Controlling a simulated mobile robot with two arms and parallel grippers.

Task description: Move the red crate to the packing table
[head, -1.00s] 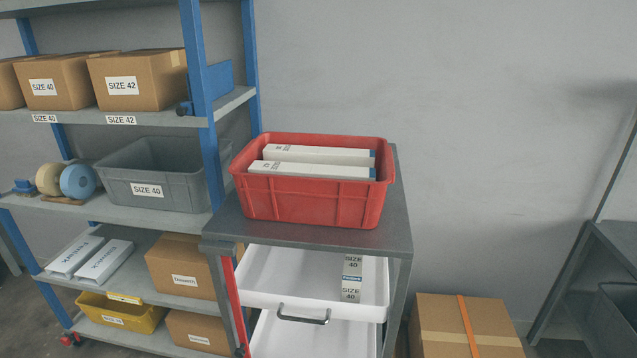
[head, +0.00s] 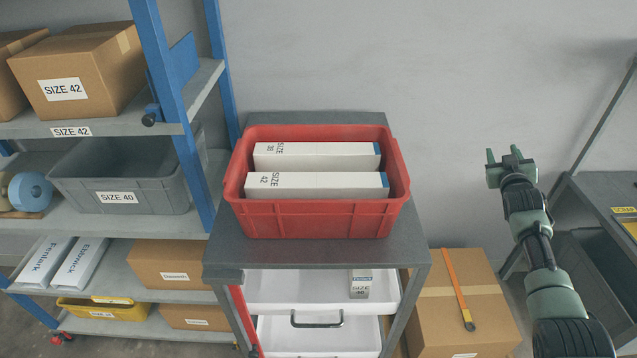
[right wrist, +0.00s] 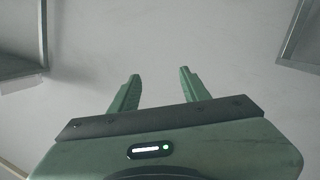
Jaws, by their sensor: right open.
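The red crate (head: 318,220) stands upright on top of the grey drawer cabinet (head: 270,254) in the middle of the head view. Two white boxes, labelled size 39 (head: 316,155) and size 42 (head: 316,186) as far as I can read, lie in it. My right gripper (head: 503,153) is raised to the right of the crate, well apart from it. In the right wrist view its two fingers (right wrist: 158,88) are spread with nothing between them. My left gripper is not in view. I cannot tell whether the dark table at the right edge is the packing table.
A blue-framed shelf (head: 165,100) with cartons and a grey bin (head: 125,180) stands close on the left. The cabinet's white drawer (head: 280,290) is pulled out, with a small box in it. A cardboard box (head: 455,310) is on the floor at right. A dark table (head: 600,195) stands at the right edge.

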